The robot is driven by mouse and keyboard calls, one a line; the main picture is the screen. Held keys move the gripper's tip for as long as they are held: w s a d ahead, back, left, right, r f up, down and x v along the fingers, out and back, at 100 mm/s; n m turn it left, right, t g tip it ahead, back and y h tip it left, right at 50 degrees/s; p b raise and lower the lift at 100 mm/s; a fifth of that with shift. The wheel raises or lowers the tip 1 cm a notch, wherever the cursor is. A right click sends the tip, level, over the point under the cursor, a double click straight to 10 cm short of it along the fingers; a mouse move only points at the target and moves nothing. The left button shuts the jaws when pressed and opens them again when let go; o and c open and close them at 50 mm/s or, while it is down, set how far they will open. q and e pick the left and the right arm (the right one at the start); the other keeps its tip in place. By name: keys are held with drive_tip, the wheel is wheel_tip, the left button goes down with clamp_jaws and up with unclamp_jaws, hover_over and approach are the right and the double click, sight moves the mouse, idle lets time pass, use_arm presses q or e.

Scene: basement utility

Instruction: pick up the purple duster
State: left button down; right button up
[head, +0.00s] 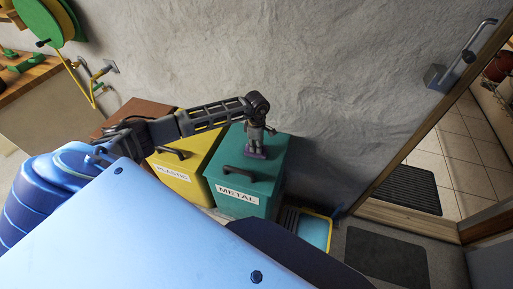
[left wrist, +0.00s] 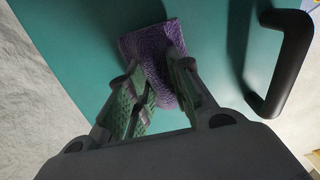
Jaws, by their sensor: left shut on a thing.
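The purple duster (left wrist: 151,48) is a textured purple block in the left wrist view, over the teal lid of the metal bin. My left gripper (left wrist: 158,88) is shut on the near part of the duster, with its green-padded fingers on either side of it. In the head view my left gripper (head: 256,145) points down at the teal lid, and the duster (head: 255,154) shows small and dark beneath its fingertips. I cannot tell whether the duster touches the lid. My right gripper is not in view.
The teal metal bin (head: 270,180) has a black lid handle (head: 240,174). The yellow plastic bin (head: 186,185) stands left of it. A grey wall rises behind. A dustpan-like blue and yellow item (head: 315,232) lies right of the bin. A dark mat (head: 385,258) lies before the doorway.

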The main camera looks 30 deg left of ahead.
use_arm(q)
wheel_tip(320, 180, up, 9)
drive_tip(key=shift+b, duration=0.4)
idle(0.4)
drive_tip(key=c, duration=1.9)
unclamp_jaws()
drive_tip(key=c, duration=0.3)
